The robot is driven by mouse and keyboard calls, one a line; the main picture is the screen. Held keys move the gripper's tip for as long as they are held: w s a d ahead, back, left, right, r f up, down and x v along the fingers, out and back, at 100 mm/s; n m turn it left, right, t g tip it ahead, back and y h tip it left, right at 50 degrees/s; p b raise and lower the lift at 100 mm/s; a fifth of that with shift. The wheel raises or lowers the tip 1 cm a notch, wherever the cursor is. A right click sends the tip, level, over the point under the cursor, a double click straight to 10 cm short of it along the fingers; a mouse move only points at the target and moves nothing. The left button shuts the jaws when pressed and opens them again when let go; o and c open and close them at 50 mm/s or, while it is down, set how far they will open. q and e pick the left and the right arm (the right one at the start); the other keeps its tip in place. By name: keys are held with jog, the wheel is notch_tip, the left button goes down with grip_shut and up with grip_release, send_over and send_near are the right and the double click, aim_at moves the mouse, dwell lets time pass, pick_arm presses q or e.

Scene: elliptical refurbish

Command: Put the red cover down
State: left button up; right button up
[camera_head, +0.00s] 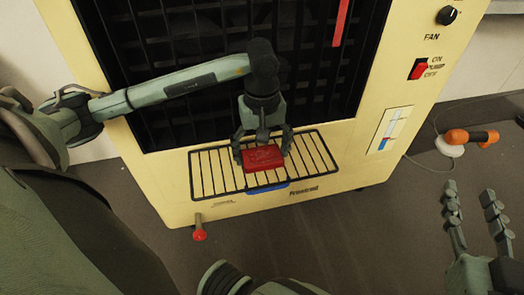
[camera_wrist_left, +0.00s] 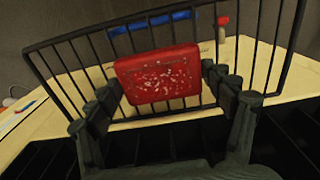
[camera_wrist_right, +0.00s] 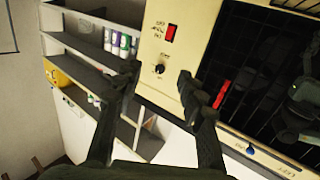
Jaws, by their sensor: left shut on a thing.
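The red cover (camera_head: 262,158) is a small flat red plate with pale specks, best seen in the left wrist view (camera_wrist_left: 158,76). My left gripper (camera_head: 263,150) is shut on it, with the fingers at its two side edges. The cover is over the black wire rack (camera_head: 210,175) on the front of the cream machine; I cannot tell whether it touches the bars. My right gripper (camera_head: 472,215) is open and empty at the lower right, away from the machine.
The cream machine (camera_head: 160,185) has a black grille, a red switch (camera_head: 418,69) and a black knob (camera_head: 447,15). A red-tipped lever (camera_head: 199,235) sticks out below the rack. An orange-handled tool (camera_head: 470,137) lies at the right. Shelves (camera_wrist_right: 80,45) hold several bottles.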

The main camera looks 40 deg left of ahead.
pick_arm(q)
jog(key=o, duration=1.3)
